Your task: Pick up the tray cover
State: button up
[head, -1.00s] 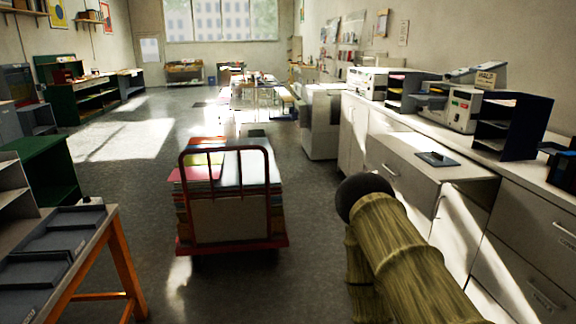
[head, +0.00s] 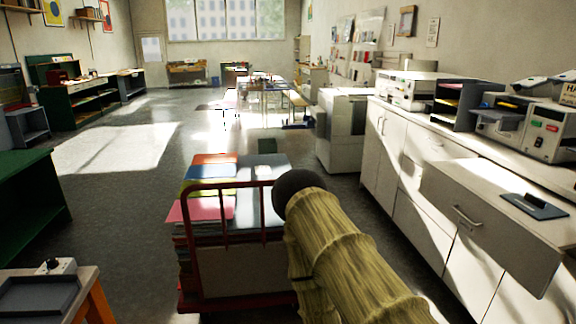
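A dark flat plate with a small raised handle, which looks like the tray cover (head: 537,206), lies on a white surface that juts out from the cabinets at the right. It is well to the right of my arm, with a clear gap between them. My ribbed, olive-coloured arm reaches up from the bottom middle and ends in view at a dark round joint. The fingers of my gripper do not show, so its opening and anything in it are hidden.
A red-framed cart (head: 190,262) stacked with coloured sheets stands close ahead, partly behind my arm. White cabinets (head: 393,180) with machines run along the right. A table with a grey tray (head: 38,296) is at lower left. Open floor (head: 120,150) lies left of the cart.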

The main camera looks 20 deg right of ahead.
aim_at(540, 210)
jog(key=z, duration=0.15)
jog(key=i, duration=1.6)
jog(key=z, duration=1.15)
jog(key=i, duration=0.95)
jog(key=z, duration=1.05)
